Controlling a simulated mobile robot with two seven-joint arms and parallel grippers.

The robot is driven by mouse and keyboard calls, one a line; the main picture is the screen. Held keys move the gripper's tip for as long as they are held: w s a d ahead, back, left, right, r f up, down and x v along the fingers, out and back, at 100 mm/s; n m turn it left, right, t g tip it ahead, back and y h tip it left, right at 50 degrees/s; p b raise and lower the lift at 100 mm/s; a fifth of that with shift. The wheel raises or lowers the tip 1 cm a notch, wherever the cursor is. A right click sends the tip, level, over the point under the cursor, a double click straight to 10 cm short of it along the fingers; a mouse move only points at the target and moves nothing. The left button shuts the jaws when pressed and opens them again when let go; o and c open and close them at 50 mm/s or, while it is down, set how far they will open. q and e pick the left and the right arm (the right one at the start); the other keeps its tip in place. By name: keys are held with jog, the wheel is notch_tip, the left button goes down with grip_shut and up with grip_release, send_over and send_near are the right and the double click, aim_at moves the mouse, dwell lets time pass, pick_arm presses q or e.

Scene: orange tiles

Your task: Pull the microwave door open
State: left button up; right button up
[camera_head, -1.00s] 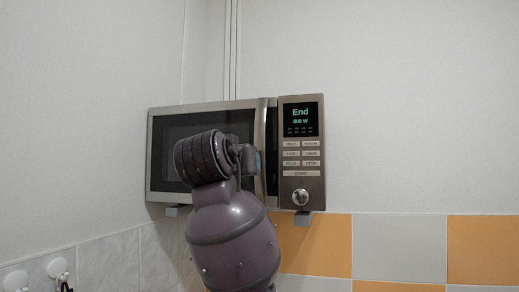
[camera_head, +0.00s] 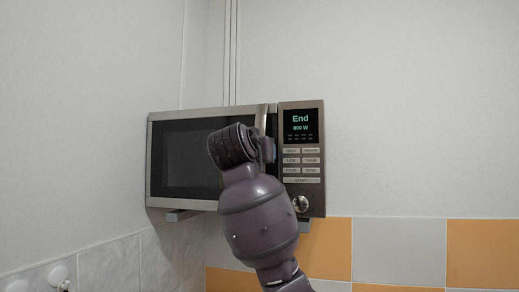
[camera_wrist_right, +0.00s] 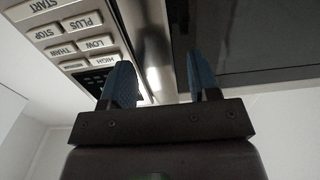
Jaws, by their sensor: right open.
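The microwave (camera_head: 180,113) has a silver frame, a dark door window (camera_head: 185,160) and a control panel on its right showing "End". Its door looks shut. The metal door handle (camera_head: 262,117) runs upright between window and panel, its middle hidden behind my right arm. My right gripper (camera_head: 271,150) is in front of the handle, mostly hidden by its own wrist. In the right wrist view, my two blue fingers (camera_wrist_right: 162,82) are open, and the shiny handle (camera_wrist_right: 153,72) shows between them. Whether they touch it, I cannot tell. My left gripper is not in view.
The microwave rests on grey wall brackets (camera_head: 178,215). A white wall (camera_head: 420,110) stands behind and at left, with orange and white tiles (camera_head: 400,250) below. White hooks (camera_head: 58,274) are at lower left. The space right of the microwave is free.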

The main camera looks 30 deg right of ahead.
jog(key=shift+w+d, duration=0.35)
jog(key=shift+d, duration=0.05)
grip_shut()
jog(key=shift+a, duration=0.1)
